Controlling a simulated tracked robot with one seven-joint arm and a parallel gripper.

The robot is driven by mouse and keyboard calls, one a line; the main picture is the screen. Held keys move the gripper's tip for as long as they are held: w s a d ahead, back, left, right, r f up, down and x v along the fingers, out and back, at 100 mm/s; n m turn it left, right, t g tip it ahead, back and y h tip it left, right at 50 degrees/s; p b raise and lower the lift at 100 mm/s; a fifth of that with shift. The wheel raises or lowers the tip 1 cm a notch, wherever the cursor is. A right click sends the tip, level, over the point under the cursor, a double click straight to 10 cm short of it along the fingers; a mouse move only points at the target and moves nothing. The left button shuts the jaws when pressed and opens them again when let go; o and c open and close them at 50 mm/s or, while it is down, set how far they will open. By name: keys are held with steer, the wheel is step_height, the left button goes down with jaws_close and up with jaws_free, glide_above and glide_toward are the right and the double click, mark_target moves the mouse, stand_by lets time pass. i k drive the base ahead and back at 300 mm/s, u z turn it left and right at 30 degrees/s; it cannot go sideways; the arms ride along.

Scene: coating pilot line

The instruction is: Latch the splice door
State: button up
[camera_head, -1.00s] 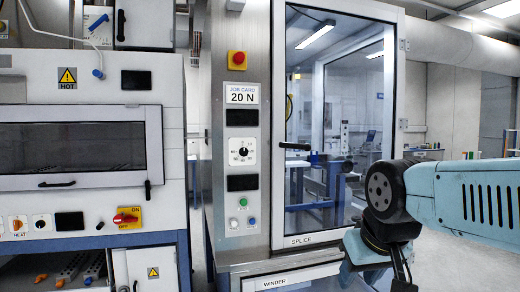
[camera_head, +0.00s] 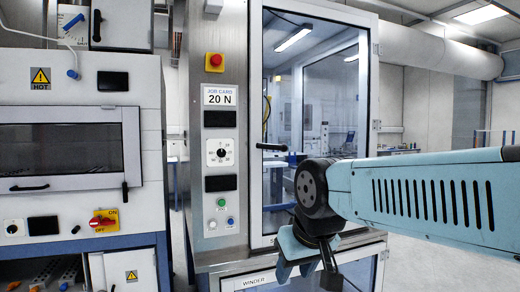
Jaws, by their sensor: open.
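The splice door (camera_head: 256,225) is a tall glass door in a pale frame on the steel winder cabinet. It looks near its frame; I cannot tell if it is fully shut. Its black lever handle (camera_head: 271,147) lies horizontal at the left edge of the glass. My gripper (camera_head: 296,268) hangs below the dark wrist joint of my arm, in front of the door's lower edge. It is well below the handle and apart from it. It looks empty, with its fingers partly hidden by the wrist. The arm covers the lower right of the door.
Left of the door is a steel panel with a red emergency button (camera_head: 214,62), a job card (camera_head: 220,96) reading 20 N and a dial (camera_head: 220,152). An oven cabinet (camera_head: 75,92) with a red switch (camera_head: 103,221) stands further left. Open room lies behind at right.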

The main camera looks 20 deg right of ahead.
mark_target(284, 148)
steer(key=u, duration=0.05)
steer(key=i, duration=0.95)
steer(key=z, duration=0.1)
